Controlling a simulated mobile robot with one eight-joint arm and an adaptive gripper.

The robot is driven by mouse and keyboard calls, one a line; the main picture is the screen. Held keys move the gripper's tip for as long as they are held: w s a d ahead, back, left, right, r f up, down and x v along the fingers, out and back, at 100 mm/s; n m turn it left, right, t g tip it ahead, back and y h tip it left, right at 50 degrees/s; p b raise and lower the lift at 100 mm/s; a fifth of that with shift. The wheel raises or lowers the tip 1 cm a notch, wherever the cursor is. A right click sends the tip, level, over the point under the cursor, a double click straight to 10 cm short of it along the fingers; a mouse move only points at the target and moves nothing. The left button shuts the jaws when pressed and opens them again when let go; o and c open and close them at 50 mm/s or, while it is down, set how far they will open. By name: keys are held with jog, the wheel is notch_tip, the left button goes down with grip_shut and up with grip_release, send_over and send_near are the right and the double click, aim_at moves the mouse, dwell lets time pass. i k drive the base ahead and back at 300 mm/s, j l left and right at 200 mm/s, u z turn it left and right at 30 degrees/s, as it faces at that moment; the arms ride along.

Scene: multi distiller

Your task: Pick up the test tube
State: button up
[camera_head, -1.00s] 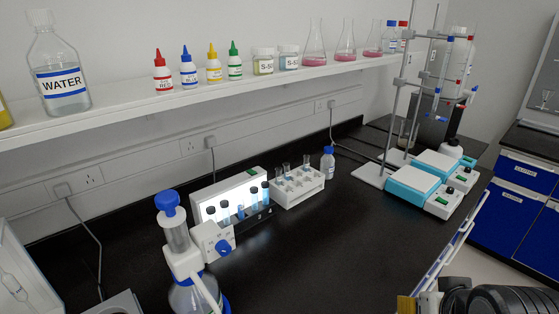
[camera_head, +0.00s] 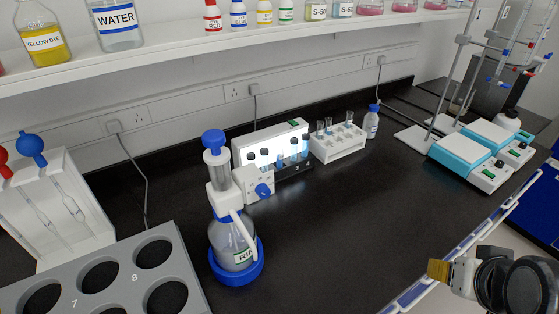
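Several clear glass test tubes stand upright in a white rack on the black bench, and one test tube (camera_head: 349,118) is at the rack's right end. The white rack (camera_head: 343,151) is right of a lit white box. Several tubes with black caps and blue liquid, such as one capped tube (camera_head: 280,159), stand in front of the lit panel. My gripper (camera_head: 440,270) is at the lower right, beyond the bench's front edge and well away from the tubes. Its tan tip shows, but its opening cannot be made out.
A dispenser bottle (camera_head: 233,240) with a blue base stands left of the lit box (camera_head: 272,140). A grey holder (camera_head: 122,270) with round wells fills the lower left. Hotplates (camera_head: 465,152) and stands are at right. The bench middle is clear.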

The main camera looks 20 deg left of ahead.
aim_at(278, 147)
jog(key=i+l+u, duration=0.1)
jog(key=l+u, duration=0.15)
jog(key=u, duration=0.15)
jog(key=i+l+u, duration=0.1)
jog(key=l+u, duration=0.15)
jog(key=u, duration=0.15)
jog(key=l+u, duration=0.3)
jog(key=u, duration=0.15)
jog(key=l+u, duration=0.4)
jog(key=i+j, duration=0.05)
